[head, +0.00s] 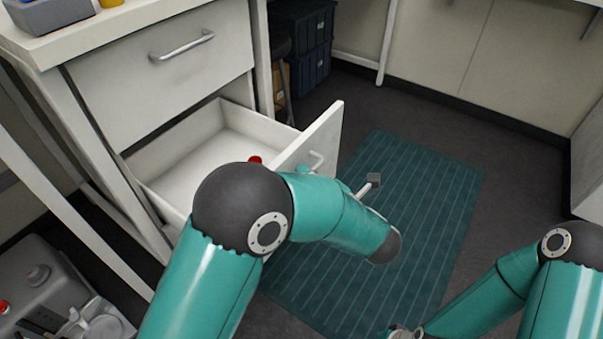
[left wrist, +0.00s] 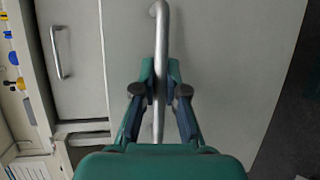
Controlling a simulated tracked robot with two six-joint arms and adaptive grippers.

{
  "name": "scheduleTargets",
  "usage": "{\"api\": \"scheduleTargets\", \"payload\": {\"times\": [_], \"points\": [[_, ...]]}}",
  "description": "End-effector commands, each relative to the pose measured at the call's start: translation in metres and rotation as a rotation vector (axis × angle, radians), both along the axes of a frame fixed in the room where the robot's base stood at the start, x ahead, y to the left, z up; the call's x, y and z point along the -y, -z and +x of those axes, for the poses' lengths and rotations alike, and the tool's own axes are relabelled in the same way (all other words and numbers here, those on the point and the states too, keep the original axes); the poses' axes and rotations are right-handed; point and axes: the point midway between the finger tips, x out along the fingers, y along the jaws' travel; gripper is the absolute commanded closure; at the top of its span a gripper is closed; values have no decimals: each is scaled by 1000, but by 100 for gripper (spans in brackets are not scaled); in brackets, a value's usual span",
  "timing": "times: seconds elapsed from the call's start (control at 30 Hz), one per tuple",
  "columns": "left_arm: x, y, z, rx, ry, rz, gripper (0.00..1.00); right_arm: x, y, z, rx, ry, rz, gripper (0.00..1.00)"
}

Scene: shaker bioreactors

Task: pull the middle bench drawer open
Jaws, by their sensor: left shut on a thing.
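The middle bench drawer (head: 312,137) is pulled well out below a closed upper drawer, and its pale, mostly bare inside shows in the head view. Its silver bar handle (head: 317,160) shows just beyond my left arm. In the left wrist view, the handle (left wrist: 162,30) runs upright in the picture against the pale drawer front (left wrist: 225,60). My left gripper (left wrist: 160,70) is shut on the bar, one finger on each side. In the head view my left arm hides most of this gripper.
The closed upper drawer (head: 160,75) has its own handle (head: 182,46). A teal ribbed mat (head: 420,190) lies on the dark floor in front. Dark crates (head: 305,45) stand behind, beside the bench. A small red thing (head: 255,160) shows just above my left elbow.

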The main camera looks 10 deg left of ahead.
Motion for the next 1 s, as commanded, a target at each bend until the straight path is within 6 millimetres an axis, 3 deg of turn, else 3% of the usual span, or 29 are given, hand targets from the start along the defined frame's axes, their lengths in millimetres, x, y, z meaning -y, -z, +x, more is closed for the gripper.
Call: {"api": "scheduleTargets", "payload": {"times": [0.17, 0.2, 0.37, 0.77, 1.0], "points": [[-1, 4, -1, -10, -3, -2, 100, 0, 0, 0, 0, 0, 0, 60], [-2, 4, -1, -10, -3, -2, 88, 0, 0, 0, 0, 0, 0, 60], [-2, 3, 0, -7, -4, -2, 63, 0, 0, 0, 0, 0, 0, 60], [-2, -5, 0, -1, -3, -2, 63, 0, -1, 0, 0, 0, 0, 60], [-2, -43, 0, 7, -6, -3, 63, 0, -1, 0, 0, 0, 0, 60]]}}
